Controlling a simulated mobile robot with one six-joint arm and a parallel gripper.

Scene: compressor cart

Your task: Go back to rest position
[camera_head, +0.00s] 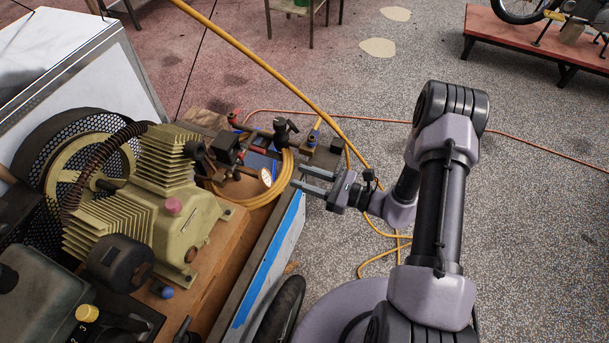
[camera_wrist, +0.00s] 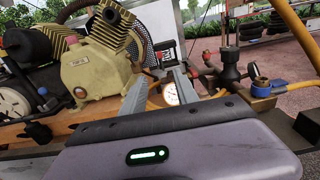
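My gripper (camera_head: 297,176) is at the right side of the compressor cart, its two grey fingers apart and pointing left toward the valves and gauge. Nothing shows between the fingertips in the head view. In the wrist view my gripper (camera_wrist: 160,80) also has its fingers spread. A round white pressure gauge (camera_head: 265,177) sits just left of the fingertips. The gauge (camera_wrist: 170,93) appears between the fingers in the wrist view, beyond them. My arm is bent over the floor to the right of the cart.
The olive compressor (camera_head: 150,210) stands on the cart's wooden top. A black valve (camera_head: 284,130) and coiled yellow hose (camera_head: 262,197) are close to my gripper. A yellow hose (camera_head: 335,125) passes behind it to the floor. Open speckled floor (camera_head: 550,230) lies right.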

